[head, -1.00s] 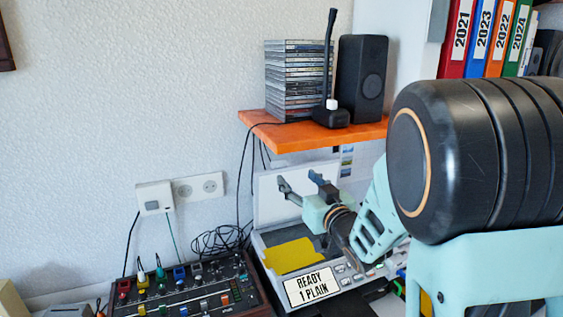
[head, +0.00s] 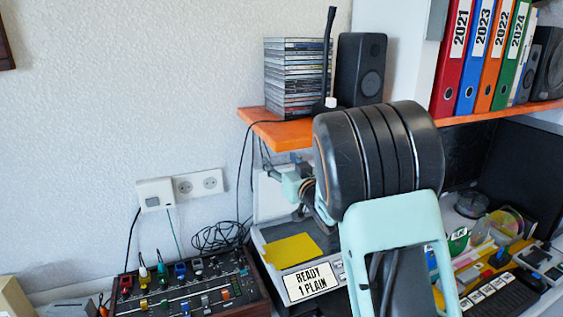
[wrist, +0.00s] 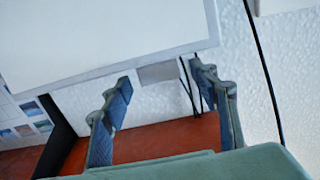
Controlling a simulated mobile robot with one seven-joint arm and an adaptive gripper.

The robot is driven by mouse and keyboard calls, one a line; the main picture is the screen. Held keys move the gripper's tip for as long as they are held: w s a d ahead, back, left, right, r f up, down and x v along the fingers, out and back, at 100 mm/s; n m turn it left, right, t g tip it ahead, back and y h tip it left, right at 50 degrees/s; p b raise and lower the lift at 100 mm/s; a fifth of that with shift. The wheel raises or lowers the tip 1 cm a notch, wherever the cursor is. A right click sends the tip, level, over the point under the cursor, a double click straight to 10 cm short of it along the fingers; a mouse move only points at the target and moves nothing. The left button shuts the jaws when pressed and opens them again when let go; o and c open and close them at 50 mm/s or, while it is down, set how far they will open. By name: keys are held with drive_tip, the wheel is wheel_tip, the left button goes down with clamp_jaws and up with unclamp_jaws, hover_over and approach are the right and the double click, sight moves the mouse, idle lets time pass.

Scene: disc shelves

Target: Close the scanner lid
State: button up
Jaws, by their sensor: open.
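The scanner (head: 318,262) stands below the orange shelf, with a yellow sheet (head: 291,248) on its bed and a "READY 1 PLAIN" label on its front. Its white lid (head: 268,202) stands raised at the back, partly hidden by my arm. In the wrist view the lid (wrist: 90,35) is a large white panel with a grey border, filling the upper left. My gripper (wrist: 163,78) is open and empty, its fingers apart near the lid's free edge. I cannot tell whether they touch it. In the head view my arm partly covers the gripper.
The orange shelf (head: 272,130) overhangs the scanner, carrying stacked discs (head: 292,80) and a black speaker (head: 361,70). A mixer (head: 190,290) stands left of the scanner. Cables (head: 222,236) hang behind. Cluttered desk items (head: 495,245) lie to the right.

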clamp_jaws()
idle(0.4)
drive_tip(key=shift+f, duration=0.1)
